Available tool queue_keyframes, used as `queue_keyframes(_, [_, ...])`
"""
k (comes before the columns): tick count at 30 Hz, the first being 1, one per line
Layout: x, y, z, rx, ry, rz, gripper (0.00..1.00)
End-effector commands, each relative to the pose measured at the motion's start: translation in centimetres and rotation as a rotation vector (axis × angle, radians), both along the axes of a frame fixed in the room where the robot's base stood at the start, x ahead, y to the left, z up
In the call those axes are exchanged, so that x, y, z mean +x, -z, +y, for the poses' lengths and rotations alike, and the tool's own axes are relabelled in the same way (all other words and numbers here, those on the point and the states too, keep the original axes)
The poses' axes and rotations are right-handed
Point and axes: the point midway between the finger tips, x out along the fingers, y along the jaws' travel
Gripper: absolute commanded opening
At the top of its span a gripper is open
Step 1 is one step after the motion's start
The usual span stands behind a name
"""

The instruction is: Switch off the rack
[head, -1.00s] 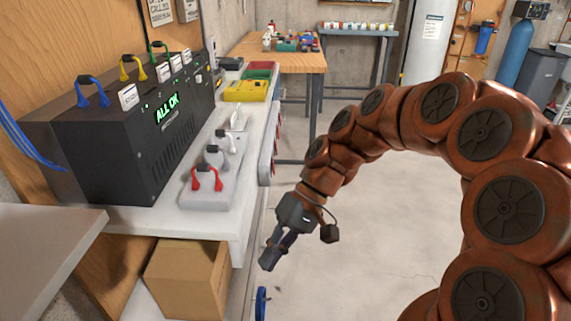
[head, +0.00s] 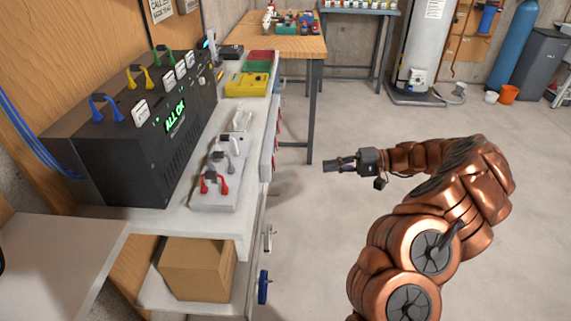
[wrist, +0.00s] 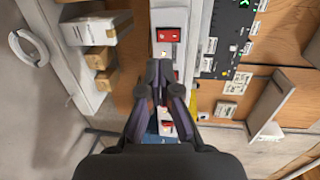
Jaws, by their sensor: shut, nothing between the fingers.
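The rack (head: 130,125) is a black box on the bench at the left of the head view, with a lit green "ALL OK" display (head: 175,115). Blue (head: 103,105), yellow (head: 138,77) and green (head: 164,58) looped plugs and white labels line its top. A pale strip (head: 215,200) with red (head: 213,184), grey and white plugs lies in front of it. My gripper (head: 328,166) is shut and empty, right of the bench over open floor, pointing left. The wrist view shows its closed fingers (wrist: 163,66) and, beyond them, a red switch-like piece (wrist: 169,34) on a pale surface.
Yellow (head: 248,85) and red trays lie farther along the bench. A wooden table (head: 270,46) stands behind. The floor (head: 330,240) right of the bench is clear.

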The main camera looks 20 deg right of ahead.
Motion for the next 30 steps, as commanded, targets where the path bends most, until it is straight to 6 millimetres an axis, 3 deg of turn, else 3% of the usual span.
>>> queue_keyframes(5, [0.1,0.4,-1.3,0.007,0.029,-0.005,0.0])
queue_keyframes(17, [0.2,0.4,-1.0,0.007,0.029,-0.005,0.0])
queue_keyframes(23, [0.8,0.6,1.0,0.007,0.027,-0.006,0.0])
queue_keyframes(30, [2.1,1.1,5.1,0.008,0.026,-0.004,0.0])
